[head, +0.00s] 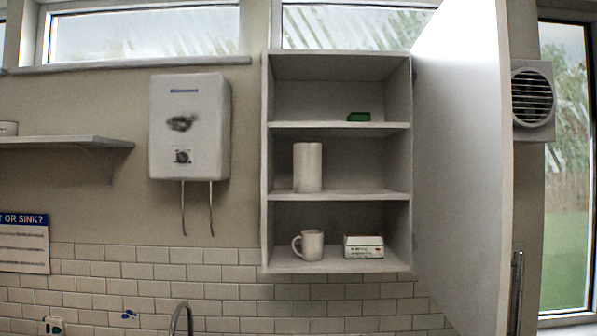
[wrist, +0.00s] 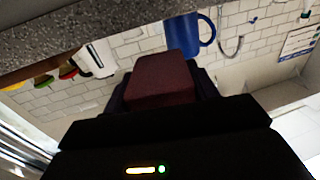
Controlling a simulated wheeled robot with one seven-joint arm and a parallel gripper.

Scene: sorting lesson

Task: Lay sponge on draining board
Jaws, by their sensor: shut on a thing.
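In the wrist view my gripper (wrist: 163,98) is shut on a dark red, box-shaped block (wrist: 165,80), which looks like a sponge. The fingers are dark and partly hidden behind my own wrist housing. The block is held clear of the wall and worktop. In the head view neither my gripper nor the block shows. A small green block (head: 359,117) lies on the top shelf of the open wall cabinet; I cannot tell what it is. I cannot make out the draining board in either view.
The wall cabinet (head: 408,160) stands open, its white door (head: 460,150) swung to the right. It holds a cylinder (head: 308,167), a mug (head: 312,245) and a small box (head: 363,247). A tap (head: 181,318) shows below. The wrist view shows a blue mug (wrist: 181,33) and speckled worktop (wrist: 60,35).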

